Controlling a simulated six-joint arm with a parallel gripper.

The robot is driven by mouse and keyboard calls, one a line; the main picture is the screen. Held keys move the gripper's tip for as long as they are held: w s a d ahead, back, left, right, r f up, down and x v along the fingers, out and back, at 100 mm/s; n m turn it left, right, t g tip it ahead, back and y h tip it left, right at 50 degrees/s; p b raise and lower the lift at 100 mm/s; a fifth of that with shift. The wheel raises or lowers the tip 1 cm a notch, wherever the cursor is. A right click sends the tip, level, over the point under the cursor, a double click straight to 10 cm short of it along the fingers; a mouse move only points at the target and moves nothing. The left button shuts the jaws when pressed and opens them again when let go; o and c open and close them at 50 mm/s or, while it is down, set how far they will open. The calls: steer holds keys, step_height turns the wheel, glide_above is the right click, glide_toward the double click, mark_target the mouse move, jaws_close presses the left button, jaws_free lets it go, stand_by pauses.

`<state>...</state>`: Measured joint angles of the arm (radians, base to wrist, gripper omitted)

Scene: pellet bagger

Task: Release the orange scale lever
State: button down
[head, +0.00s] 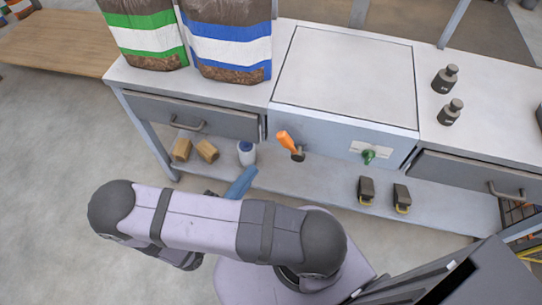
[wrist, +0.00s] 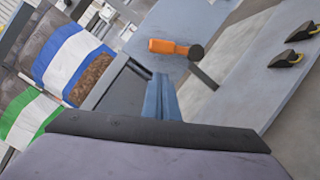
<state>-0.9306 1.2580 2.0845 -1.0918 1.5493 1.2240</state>
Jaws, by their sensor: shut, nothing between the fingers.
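The orange scale lever (head: 287,141) sits on the pale front panel of the scale cabinet (head: 335,130). Its handle tilts up and left from a dark pivot. It also shows in the wrist view (wrist: 166,46), with the pivot at its right end. My gripper's blue fingers (head: 241,183) are below and left of the lever in the head view, apart from it. In the wrist view the fingers (wrist: 162,98) are together and empty, and the lever lies beyond their tips. Nothing covers the lever in either view.
A green knob (head: 369,156) on a white plate is right of the lever. Bags stand on the left counter, including a blue-striped bag (head: 228,45). Dark weights (head: 449,111) stand on the right counter. The lower shelf holds blocks (head: 206,150), a white bottle (head: 246,153) and dark items (head: 366,190).

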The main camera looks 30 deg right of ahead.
mark_target(290, 146)
steer(key=shift+w+a+f+n+t+y+b, duration=0.2)
steer(key=shift+a+f+n+t, duration=0.15)
steer(key=shift+f+t, duration=0.2)
steer(key=shift+w+a+f+n+t+y+b, duration=0.15)
steer(key=shift+w+a+f+n+t, duration=0.2)
steer(key=shift+t, duration=0.3)
steer(key=shift+s+f, duration=0.1)
steer(key=shift+s, duration=0.05)
steer(key=w+d+r+p, duration=0.1)
steer(key=w+d+r, duration=0.2)
steer(key=d, duration=0.8)
steer(key=shift+r, duration=0.2)
